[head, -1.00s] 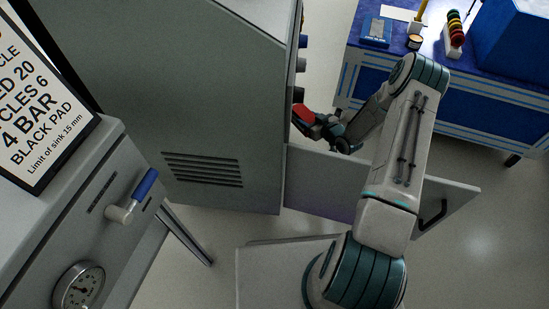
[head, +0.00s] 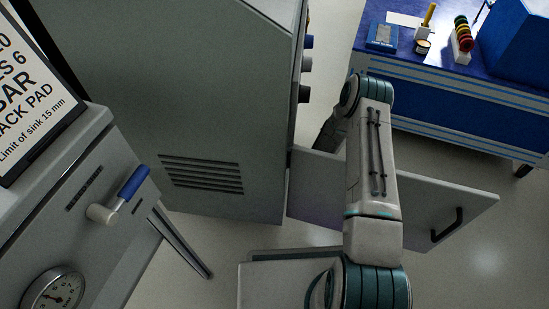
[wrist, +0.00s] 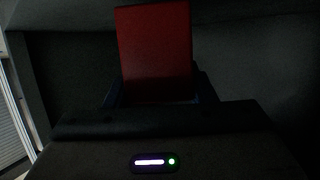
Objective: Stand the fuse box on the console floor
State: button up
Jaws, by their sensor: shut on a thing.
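The red fuse box (wrist: 154,45) stands out in the wrist view, held between the dark fingers of my gripper (wrist: 157,92). My gripper is shut on it. Dark walls surround it, as inside the grey console (head: 235,105). In the head view the gripper and the fuse box are hidden behind the console's right edge, with my arm reaching in there. The console floor is too dark to make out, so I cannot tell whether the box touches it.
The console's door (head: 415,205) with a black handle stands open, behind and beside my arm. A blue workbench (head: 450,85) with several small items is at the upper right. A grey machine with a gauge (head: 53,292) and a blue-handled lever (head: 133,183) is at the left.

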jog(key=shift+f+b, duration=0.45)
jog(key=shift+f, duration=0.9)
jog(key=shift+f, duration=0.1)
jog(key=o, duration=1.2)
jog(key=shift+s+d+r, duration=0.2)
jog(key=shift+d+r, duration=0.1)
jog(key=p+v, duration=0.5)
jog(key=v, duration=0.6)
jog(key=shift+s+d+f, duration=0.1)
